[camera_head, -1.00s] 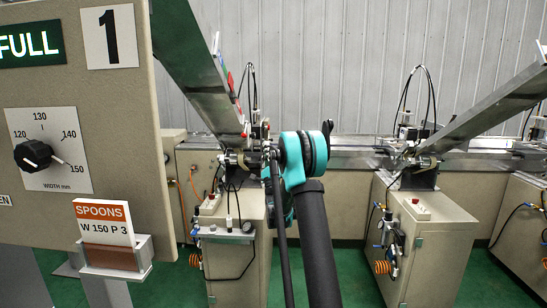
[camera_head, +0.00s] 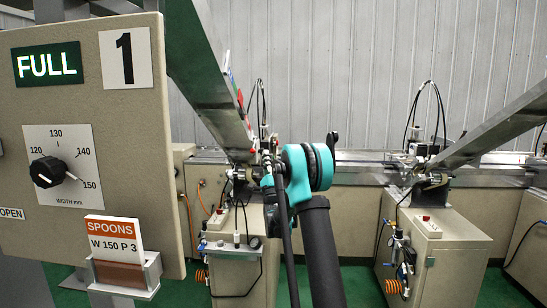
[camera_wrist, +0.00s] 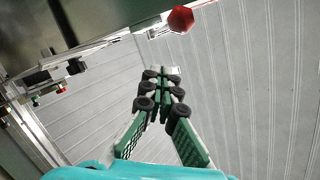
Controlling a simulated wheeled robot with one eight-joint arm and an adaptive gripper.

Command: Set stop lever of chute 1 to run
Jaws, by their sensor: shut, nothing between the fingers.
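The chute (camera_head: 215,90) beside the number 1 sign (camera_head: 125,58) slopes down to the right in the head view. Small red parts (camera_head: 240,97) show along its side there, too small to tell apart. In the wrist view, a red faceted knob (camera_wrist: 181,19) sticks out from a metal edge at the top. I cannot tell for certain whether it is the stop lever's knob. My gripper (camera_wrist: 166,72) is shut and empty, its fingertips below the knob and apart from it in that picture. In the head view, my arm hides the gripper.
A panel (camera_head: 90,195) with a lit FULL sign, a width dial (camera_head: 47,172) and a SPOONS card (camera_head: 112,238) stands close on the left. A second chute (camera_head: 500,125) slopes in at the right. Machine cabinets (camera_head: 436,255) stand on the green floor.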

